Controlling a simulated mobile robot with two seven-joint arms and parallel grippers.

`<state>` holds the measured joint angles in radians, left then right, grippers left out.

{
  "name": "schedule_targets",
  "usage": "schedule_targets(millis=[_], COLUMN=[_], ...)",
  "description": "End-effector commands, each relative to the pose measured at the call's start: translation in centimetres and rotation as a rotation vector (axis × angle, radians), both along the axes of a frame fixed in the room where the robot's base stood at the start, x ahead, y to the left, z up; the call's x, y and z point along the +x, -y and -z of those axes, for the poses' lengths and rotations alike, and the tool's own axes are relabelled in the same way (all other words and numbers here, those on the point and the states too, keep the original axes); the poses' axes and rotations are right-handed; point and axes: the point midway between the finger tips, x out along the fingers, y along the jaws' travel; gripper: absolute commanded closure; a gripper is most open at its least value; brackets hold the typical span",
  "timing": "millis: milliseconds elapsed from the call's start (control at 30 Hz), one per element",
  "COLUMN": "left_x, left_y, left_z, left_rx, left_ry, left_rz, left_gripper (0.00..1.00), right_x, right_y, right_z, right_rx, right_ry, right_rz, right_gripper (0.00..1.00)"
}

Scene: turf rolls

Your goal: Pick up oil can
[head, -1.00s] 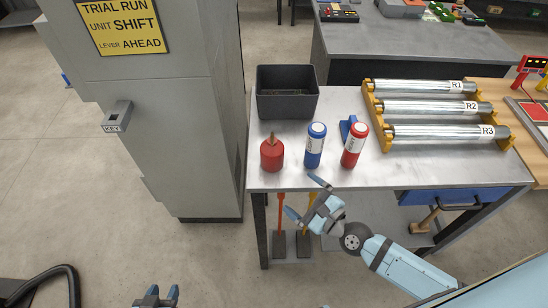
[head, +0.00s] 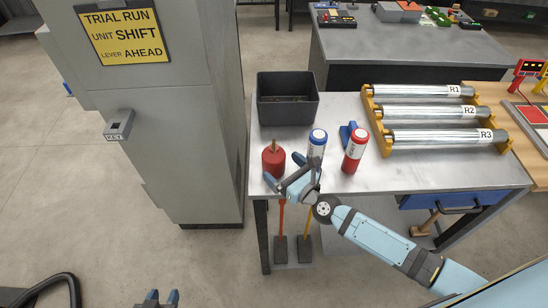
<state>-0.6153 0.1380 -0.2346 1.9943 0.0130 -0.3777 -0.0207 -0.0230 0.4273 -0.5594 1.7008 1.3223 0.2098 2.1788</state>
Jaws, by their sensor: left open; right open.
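The oil can (head: 273,161) is a small red can with a brownish spout on top. It stands upright near the front left of the metal table (head: 350,182). My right gripper (head: 289,172) is open, just to the right and in front of the can, its fingers pointing left toward it. One finger shows near the can's lower front; whether it touches the can cannot be told. My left gripper (head: 157,298) is open at the bottom edge of the head view, far from the table.
A blue bottle (head: 317,142), partly covered by my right gripper, and a red bottle (head: 355,151) stand right of the can. A dark bin (head: 287,98) is behind. Metal rollers (head: 440,113) lie on yellow supports. A grey cabinet (head: 180,120) stands left.

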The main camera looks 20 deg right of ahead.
Motion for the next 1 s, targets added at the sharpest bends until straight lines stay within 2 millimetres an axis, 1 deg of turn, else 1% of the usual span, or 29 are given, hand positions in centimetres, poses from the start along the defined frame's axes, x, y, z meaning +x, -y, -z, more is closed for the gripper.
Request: schedule_targets(millis=[33,100,233,367,567,600,667,700,767,800,833,1000], left_x=[0.0,0.0,0.0,0.0,0.0,0.0,0.0,0.0,0.0,0.0,0.1,0.1], left_y=[0.0,0.0,-0.1,-0.1,-0.1,-0.1,-0.1,-0.1,-0.1,-0.1,0.0,0.0], left_z=[-0.2,-0.4,-0.6,-0.6,-0.6,-0.6,-0.6,-0.6,-0.7,-0.7,-0.7,-0.8], left_rx=[0.000,0.001,0.001,0.003,0.002,0.002,0.002,0.002,0.002,0.002,0.001,0.001], left_ry=[-0.001,-0.002,-0.002,-0.001,0.000,0.000,0.000,0.000,0.000,0.000,0.001,0.002], left_rz=[0.000,0.000,0.001,0.000,0.001,0.001,0.001,0.001,0.001,0.001,0.001,0.001], left_gripper=[0.57,0.57,0.57,0.57,0.57,0.57,0.57,0.57,0.57,0.57,0.57,0.57], right_x=[0.9,2.0,3.6,4.2,4.2,4.2,4.2,4.2,4.2,4.2,4.2,4.2], right_y=[-0.4,-0.8,-1.5,-1.7,-1.7,-1.7,-1.7,-1.7,-1.7,-1.7,-1.7,-1.7], right_z=[-0.3,-0.3,-0.2,-0.1,-0.1,-0.1,-0.1,-0.1,-0.1,-0.1,-0.1,-0.1], right_rx=[0.001,-0.001,0.001,0.000,0.000,0.000,0.000,-0.001,-0.001,-0.001,-0.001,0.000], right_ry=[0.003,0.004,0.002,0.001,0.000,0.000,0.000,0.000,0.000,0.000,0.000,0.002], right_rz=[0.001,0.001,0.000,0.000,0.000,0.000,0.000,0.000,0.000,0.000,0.000,0.000], right_gripper=[0.00,0.00,0.00,0.00,0.00,0.09,0.23,0.32,0.46,0.55,0.62,0.63])
